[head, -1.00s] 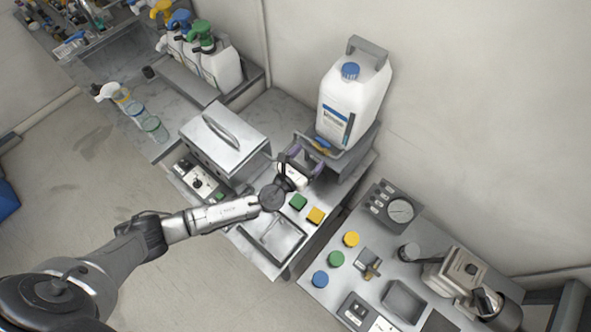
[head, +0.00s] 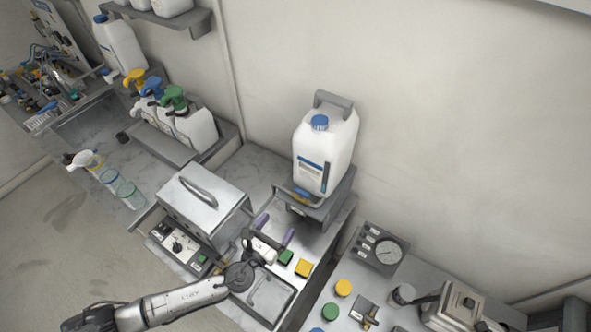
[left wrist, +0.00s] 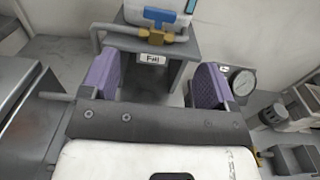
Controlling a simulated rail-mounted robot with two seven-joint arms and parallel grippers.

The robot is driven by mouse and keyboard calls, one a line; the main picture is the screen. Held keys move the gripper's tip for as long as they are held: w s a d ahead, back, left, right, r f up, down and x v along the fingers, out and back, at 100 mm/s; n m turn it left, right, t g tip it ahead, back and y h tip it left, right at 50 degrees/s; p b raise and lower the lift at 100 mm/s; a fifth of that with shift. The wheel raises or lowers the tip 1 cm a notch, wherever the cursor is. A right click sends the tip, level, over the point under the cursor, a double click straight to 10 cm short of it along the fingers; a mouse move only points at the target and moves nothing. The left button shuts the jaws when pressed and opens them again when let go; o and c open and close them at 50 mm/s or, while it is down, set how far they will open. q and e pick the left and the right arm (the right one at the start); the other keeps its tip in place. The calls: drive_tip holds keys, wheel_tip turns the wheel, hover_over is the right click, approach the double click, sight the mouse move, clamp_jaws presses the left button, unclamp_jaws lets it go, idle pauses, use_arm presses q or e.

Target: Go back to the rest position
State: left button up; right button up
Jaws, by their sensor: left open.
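My left arm comes in from the lower left in the head view. My left gripper (head: 275,232) is open and empty, with its purple-padded fingers spread apart, above the counter in front of the jug stand. In the left wrist view the two purple pads of the left gripper (left wrist: 161,86) stand wide apart with nothing between them. Beyond them are a brass tap with a blue handle (left wrist: 168,17) and a stand with a small "Fill" label (left wrist: 152,59). My right gripper is not in view.
A white jug with a blue cap (head: 325,150) stands on a raised stand by the wall. A steel lidded box (head: 205,205) is left of the gripper. Green (head: 286,257) and yellow (head: 304,268) buttons lie close by. A gauge panel (head: 380,248) is at the right.

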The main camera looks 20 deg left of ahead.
use_arm(q)
drive_tip(key=s+a+r+n+g+y, duration=0.1)
drive_tip(key=a+r+n+g+y, duration=0.2)
drive_tip(key=n, duration=1.1)
drive_tip(key=s+a+r+n+g+y, duration=0.1)
drive_tip(key=s+a+n+g+y, duration=0.25)
drive_tip(key=n, duration=0.95)
drive_tip(key=s+d+f+n+g+h, duration=0.2)
drive_tip(key=s+d+f+n+g, duration=0.15)
drive_tip(key=s, duration=0.85)
drive_tip(key=s+d+f+n+g+h, duration=0.25)
drive_tip(key=s+n+g, duration=0.2)
drive_tip(key=s, duration=0.65)
wheel_tip(320, 180, up, 16)
drive_tip(key=p, duration=1.5)
drive_tip(key=shift+w+a+f+n+y, duration=0.15)
drive_tip(key=shift+w+a+n+y, duration=0.15)
drive_tip(key=shift+a+n, duration=0.1)
